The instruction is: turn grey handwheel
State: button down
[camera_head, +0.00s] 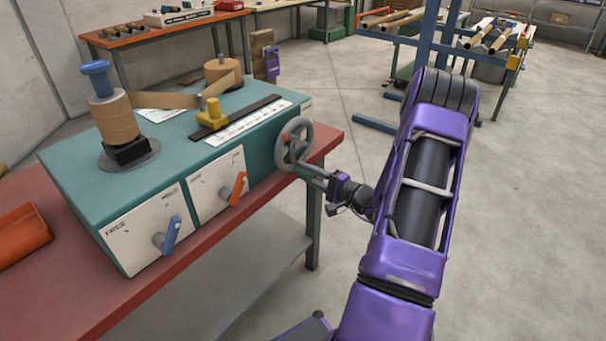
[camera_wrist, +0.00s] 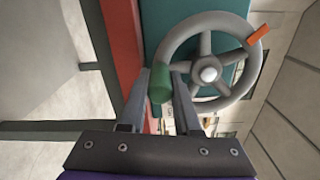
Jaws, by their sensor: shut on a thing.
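The grey handwheel (camera_head: 297,120) sits on the right end face of the teal winder (camera_head: 262,152). In the wrist view the handwheel (camera_wrist: 207,20) shows its spokes, a pale hub, an orange mark (camera_wrist: 258,33) on the upper right rim and a green handle (camera_wrist: 160,83) at the lower left rim. My gripper (camera_head: 306,172) reaches the wheel's lower side from the right. In the wrist view my gripper (camera_wrist: 165,78) has one finger on each side of the green handle and is shut on it. The fingers hide part of the lower rim.
The winder stands on a red-topped bench (camera_head: 60,275). An orange lever (camera_head: 237,188) and a blue lever (camera_head: 167,234) stick out from its front panels. A blue-capped spool (camera_head: 114,118) and a yellow clamp (camera_head: 211,114) are on top.

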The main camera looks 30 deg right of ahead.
jog(key=shift+w+d+f+n, duration=0.15)
jog(key=shift+d+n, duration=0.45)
jog(key=shift+n, duration=0.4)
jog(key=c, duration=0.6)
grip_release()
jog(key=v, duration=1.7)
jog(key=shift+d, duration=0.1)
